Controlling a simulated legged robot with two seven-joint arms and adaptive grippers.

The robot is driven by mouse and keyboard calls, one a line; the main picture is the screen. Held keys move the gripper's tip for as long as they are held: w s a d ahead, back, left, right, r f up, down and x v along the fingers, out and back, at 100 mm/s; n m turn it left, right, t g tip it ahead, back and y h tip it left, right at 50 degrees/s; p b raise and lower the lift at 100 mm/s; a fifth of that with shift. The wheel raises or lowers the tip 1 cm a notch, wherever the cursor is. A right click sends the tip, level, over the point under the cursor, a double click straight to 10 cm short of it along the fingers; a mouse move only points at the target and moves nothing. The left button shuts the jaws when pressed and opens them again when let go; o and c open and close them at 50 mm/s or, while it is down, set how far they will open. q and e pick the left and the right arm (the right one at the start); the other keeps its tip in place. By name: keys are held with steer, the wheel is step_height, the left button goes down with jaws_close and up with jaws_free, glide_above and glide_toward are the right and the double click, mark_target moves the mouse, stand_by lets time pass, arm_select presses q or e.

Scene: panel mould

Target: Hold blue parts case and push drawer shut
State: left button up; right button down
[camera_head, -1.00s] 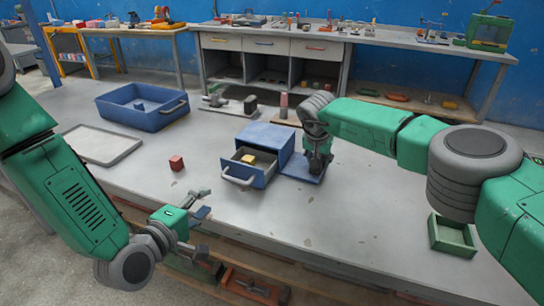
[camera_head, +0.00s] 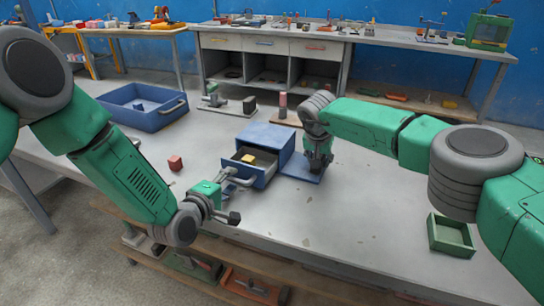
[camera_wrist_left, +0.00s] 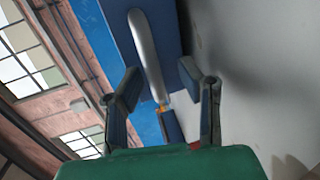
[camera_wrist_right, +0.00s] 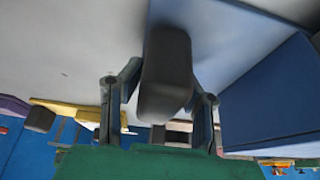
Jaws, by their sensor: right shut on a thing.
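The blue parts case (camera_head: 267,139) stands on the grey worktable. Its drawer (camera_head: 262,175) is pulled out towards the front left, and a yellow block (camera_head: 248,159) lies inside. My left gripper (camera_head: 236,199) is open at the drawer's front, near the grey handle. In the left wrist view the handle (camera_wrist_left: 148,55) shows ahead between the spread fingers, with no clear grip on it. My right gripper (camera_head: 318,168) is at the case's right side. In the right wrist view it is shut on a dark upright grip (camera_wrist_right: 166,75) by the blue base plate.
A red cube (camera_head: 175,163) lies left of the drawer. A blue bin (camera_head: 146,110) stands at the back left and a green tray (camera_head: 451,236) at the right. The table in front of the case is mostly clear. A shelf with trays is below the front edge.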

mark_target(248, 160)
arm_select(q)
steer(key=shift+d, duration=0.3)
jaws_close()
arm_select(e)
steer(key=shift+d, duration=0.35)
arm_select(q)
steer(key=shift+d, duration=0.1)
arm_select(e)
steer(key=shift+d, duration=0.1)
arm_select(q)
steer(key=x, duration=0.3)
steer(key=r+x, duration=0.1)
steer(key=x, duration=0.4)
steer(key=shift+w+d+r, duration=0.1)
steer(key=shift+w+r, duration=0.15)
steer(key=shift+w, duration=0.3)
arm_select(e)
steer(key=shift+a, duration=0.25)
arm_select(q)
jaws_free()
steer(key=shift+r, duration=0.1)
